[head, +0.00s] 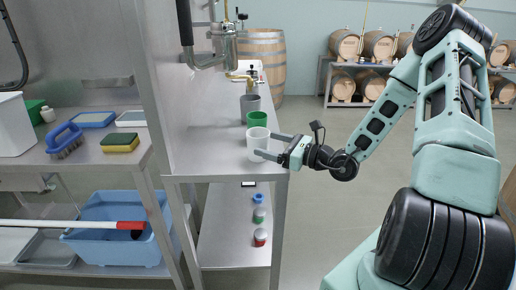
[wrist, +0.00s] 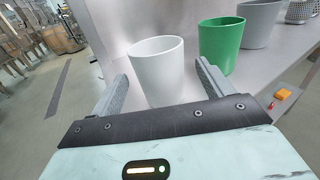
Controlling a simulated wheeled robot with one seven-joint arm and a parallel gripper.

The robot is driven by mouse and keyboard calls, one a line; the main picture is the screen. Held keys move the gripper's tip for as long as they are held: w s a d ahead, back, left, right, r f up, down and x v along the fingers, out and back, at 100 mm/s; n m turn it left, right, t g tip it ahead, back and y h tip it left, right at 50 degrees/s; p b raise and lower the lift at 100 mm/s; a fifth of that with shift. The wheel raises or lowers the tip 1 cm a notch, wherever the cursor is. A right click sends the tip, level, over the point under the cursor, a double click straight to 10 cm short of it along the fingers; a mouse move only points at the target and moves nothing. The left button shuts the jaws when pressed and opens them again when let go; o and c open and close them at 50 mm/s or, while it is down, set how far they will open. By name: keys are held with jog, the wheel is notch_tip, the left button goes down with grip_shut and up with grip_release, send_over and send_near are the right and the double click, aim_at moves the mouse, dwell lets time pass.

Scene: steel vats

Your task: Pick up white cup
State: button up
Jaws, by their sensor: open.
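A white cup (head: 257,141) stands upright near the front right corner of the narrow steel table (head: 205,160). It also shows in the wrist view (wrist: 159,70), centred beyond my fingers. My gripper (head: 268,145) reaches in from the right. In the wrist view my gripper (wrist: 158,88) is open, with one finger on each side of the cup's lower part. I cannot tell whether either finger touches the cup.
A green cup (head: 257,119) stands just behind the white one, with a grey cup (head: 250,106) further back. A lower shelf (head: 225,225) holds small jars. Open floor (head: 330,210) lies right of the table.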

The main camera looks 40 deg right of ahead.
aim_at(254, 138)
jog(key=shift+r+x, duration=0.2)
jog(key=shift+x, duration=1.3)
jog(key=shift+r+x, duration=0.15)
jog(key=shift+x, duration=1.3)
jog(key=c, duration=1.1)
